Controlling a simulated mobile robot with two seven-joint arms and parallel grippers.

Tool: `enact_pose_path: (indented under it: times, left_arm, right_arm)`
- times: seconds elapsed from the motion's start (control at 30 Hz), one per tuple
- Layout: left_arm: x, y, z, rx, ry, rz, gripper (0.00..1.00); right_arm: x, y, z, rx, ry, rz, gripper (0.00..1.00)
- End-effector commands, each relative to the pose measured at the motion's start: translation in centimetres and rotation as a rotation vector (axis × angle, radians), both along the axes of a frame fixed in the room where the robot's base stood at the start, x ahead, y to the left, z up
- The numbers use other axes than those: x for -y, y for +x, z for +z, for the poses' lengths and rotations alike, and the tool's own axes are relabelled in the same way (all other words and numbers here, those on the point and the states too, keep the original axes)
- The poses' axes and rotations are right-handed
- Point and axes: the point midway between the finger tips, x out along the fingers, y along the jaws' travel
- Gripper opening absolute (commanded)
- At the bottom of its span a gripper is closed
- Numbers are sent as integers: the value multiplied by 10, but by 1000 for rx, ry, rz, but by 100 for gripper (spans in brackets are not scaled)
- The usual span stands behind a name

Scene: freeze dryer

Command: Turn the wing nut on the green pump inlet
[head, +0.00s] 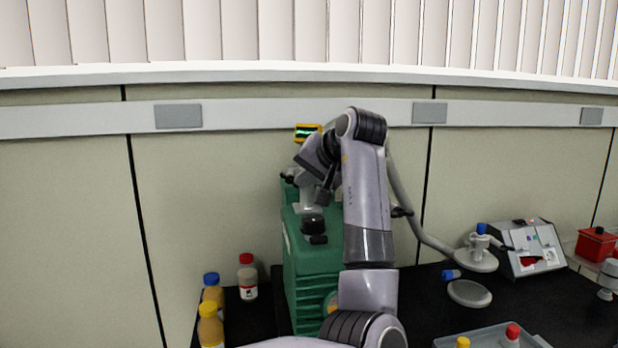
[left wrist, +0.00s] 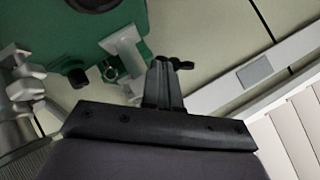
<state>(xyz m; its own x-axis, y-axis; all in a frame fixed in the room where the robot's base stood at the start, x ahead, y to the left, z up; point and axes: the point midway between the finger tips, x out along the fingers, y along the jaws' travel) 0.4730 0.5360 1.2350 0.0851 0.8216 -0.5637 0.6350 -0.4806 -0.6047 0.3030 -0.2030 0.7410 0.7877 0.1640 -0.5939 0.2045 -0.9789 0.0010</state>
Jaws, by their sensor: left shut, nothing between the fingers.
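The green pump (head: 308,265) stands on the black bench, with a pale grey inlet (head: 308,192) on top. A small black wing nut (head: 288,179) shows at the inlet's left side. In the left wrist view, a black wing nut (left wrist: 182,64) shows just to the right of my fingertips, and the pale inlet pipe (left wrist: 122,48) lies to their left. My left gripper (left wrist: 161,66) is shut and empty, with its tips close to the wing nut; I cannot tell whether they touch. In the head view, my wrist and arm partly cover the inlet. My right gripper is not in view.
A grey hose (head: 410,215) runs from behind my arm to a fitting on the right. Bottles (head: 247,277) stand left of the pump. A grey instrument (head: 532,248), a red box (head: 595,243) and a tray (head: 490,342) are on the right. The wall is close behind.

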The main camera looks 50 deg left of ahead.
Motion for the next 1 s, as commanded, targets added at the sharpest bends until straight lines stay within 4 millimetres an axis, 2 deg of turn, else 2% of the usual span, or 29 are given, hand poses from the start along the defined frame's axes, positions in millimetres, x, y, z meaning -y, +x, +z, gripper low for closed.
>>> enact_pose_path:
  times: [0.67, 1.0]
  left_arm:
    - [2, 1, 18, 1, 1, -2, 0]
    - [43, -4, 44, 3, 1, -3, 0]
  right_arm:
    - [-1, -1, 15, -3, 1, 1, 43]
    - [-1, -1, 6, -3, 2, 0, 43]
